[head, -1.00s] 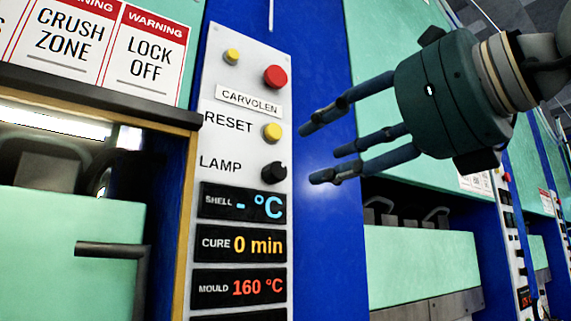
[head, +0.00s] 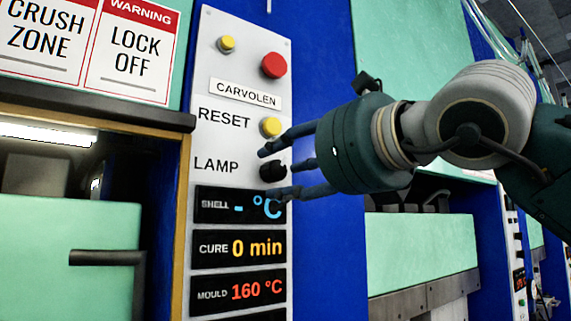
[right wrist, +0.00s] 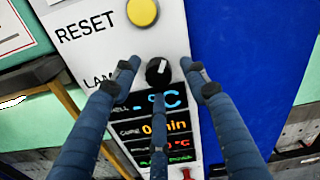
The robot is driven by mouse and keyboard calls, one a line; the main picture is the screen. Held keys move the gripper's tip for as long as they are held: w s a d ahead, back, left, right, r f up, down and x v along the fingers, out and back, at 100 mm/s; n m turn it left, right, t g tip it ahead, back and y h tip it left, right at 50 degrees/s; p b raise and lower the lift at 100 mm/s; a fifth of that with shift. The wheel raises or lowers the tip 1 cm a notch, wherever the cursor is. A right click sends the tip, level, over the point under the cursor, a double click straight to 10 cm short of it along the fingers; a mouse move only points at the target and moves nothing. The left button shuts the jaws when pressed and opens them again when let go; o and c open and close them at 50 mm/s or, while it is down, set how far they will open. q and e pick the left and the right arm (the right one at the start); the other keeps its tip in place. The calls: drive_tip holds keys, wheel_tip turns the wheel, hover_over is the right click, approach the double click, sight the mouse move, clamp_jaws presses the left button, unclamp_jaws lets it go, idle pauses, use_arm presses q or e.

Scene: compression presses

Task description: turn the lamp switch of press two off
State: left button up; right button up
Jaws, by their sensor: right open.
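The lamp switch (head: 268,170) is a black rotary knob beside the word LAMP on the press's light grey control panel (head: 208,75). In the right wrist view the knob (right wrist: 158,72) shows a white pointer mark, tilted toward the upper right. My right gripper (head: 268,172) is open, its fingers spread in front of the panel around the knob's place. My left gripper is not in view.
A yellow reset button (head: 271,127) sits just above the knob, with a red button (head: 274,65) and a small yellow button (head: 227,43) higher up. The shell display (head: 222,205) is just below. A black handle (head: 105,257) juts out at left.

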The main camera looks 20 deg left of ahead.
clamp_jaws()
drive_tip(key=shift+f+n, duration=0.1)
drive_tip(key=shift+n, duration=0.2)
drive_tip(key=shift+n+b, duration=0.4)
drive_tip(key=shift+n, duration=0.4)
drive_tip(key=n, duration=0.2)
drive_tip(key=shift+n, duration=0.3)
drive_tip(key=n, duration=0.3)
drive_tip(key=shift+n, duration=2)
